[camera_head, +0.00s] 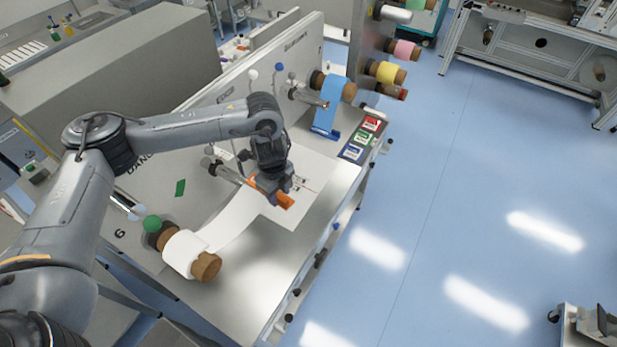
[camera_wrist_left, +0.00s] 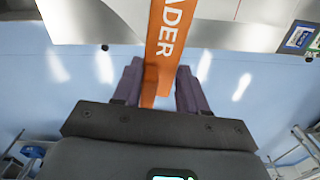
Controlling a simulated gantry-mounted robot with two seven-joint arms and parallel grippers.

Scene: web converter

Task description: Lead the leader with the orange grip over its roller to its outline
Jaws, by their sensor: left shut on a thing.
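My left gripper (camera_head: 278,190) is shut on the orange grip (camera_head: 286,201) of the leader, above the machine's metal table. In the left wrist view the orange grip (camera_wrist_left: 170,42), lettered "ADER", runs between the two fingers (camera_wrist_left: 159,88). The white web (camera_head: 238,217) stretches from the white roll (camera_head: 180,252) up toward the grip. A metal roller (camera_head: 226,173) sticks out from the panel just left of my gripper. My gripper and arm hide part of it, so I cannot tell how the web lies against it. A white area with thin red marks (camera_head: 308,187) lies beside the gripper; the full outline is hidden.
A blue roll (camera_head: 338,88) with its blue web hangs further back on the panel. Red, green and blue labelled cards (camera_head: 362,138) lie at the table's right edge. Pink and yellow rolls (camera_head: 385,72) stand at the back. The front of the table (camera_head: 245,282) is bare.

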